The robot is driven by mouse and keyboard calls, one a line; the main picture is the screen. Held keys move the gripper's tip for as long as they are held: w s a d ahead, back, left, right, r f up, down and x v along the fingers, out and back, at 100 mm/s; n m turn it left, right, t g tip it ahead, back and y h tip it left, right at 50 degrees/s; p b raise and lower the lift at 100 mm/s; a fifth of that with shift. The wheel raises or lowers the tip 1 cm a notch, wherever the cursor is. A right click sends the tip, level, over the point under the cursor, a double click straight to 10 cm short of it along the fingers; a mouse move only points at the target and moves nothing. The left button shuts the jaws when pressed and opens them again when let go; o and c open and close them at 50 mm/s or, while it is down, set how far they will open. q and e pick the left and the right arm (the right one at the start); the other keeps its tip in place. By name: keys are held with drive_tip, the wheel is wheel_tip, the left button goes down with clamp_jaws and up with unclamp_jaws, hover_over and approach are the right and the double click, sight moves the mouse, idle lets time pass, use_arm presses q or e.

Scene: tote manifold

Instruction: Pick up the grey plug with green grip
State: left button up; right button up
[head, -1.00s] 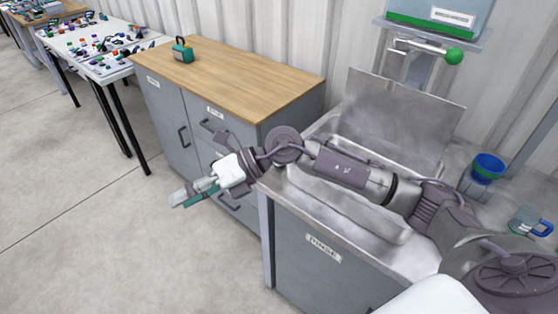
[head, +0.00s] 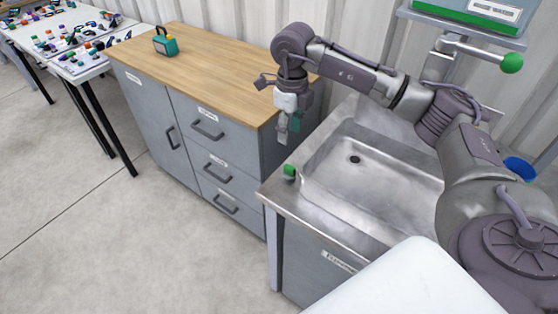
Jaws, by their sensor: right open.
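The plug's green grip (head: 289,171) shows at the left front corner of the steel sink counter. Its grey part is small and hard to make out against the metal. My right gripper (head: 289,131) points down above the plug, open and empty, with a visible gap between them in the head view. My left gripper is not in view.
The sink basin (head: 362,175) lies right of the plug, with a raised rim. A valve with a green knob (head: 511,63) sits at upper right.

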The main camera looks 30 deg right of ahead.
drive_tip(key=p, duration=0.1)
hover_over(290, 167)
wheel_tip(290, 167, down, 4)
drive_tip(key=shift+d+f, duration=0.15)
drive_tip(key=shift+f, duration=0.1)
wheel_tip(290, 167, down, 3)
drive_tip(key=shift+w+r+p, duration=0.1)
drive_tip(key=shift+p, duration=0.2)
drive_tip(key=shift+f, duration=0.3)
drive_tip(key=shift+f+p, duration=0.45)
drive_tip(key=shift+f, duration=0.1)
wheel_tip(290, 167, down, 4)
drive_tip(key=shift+r+p, duration=0.15)
drive_tip(key=shift+p, duration=0.55)
drive_tip(key=shift+f, duration=0.35)
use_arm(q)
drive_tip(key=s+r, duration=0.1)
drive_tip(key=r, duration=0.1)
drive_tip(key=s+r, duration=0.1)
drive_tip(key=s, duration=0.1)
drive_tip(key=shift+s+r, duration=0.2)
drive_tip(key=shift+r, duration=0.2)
use_arm(e)
clamp_jaws()
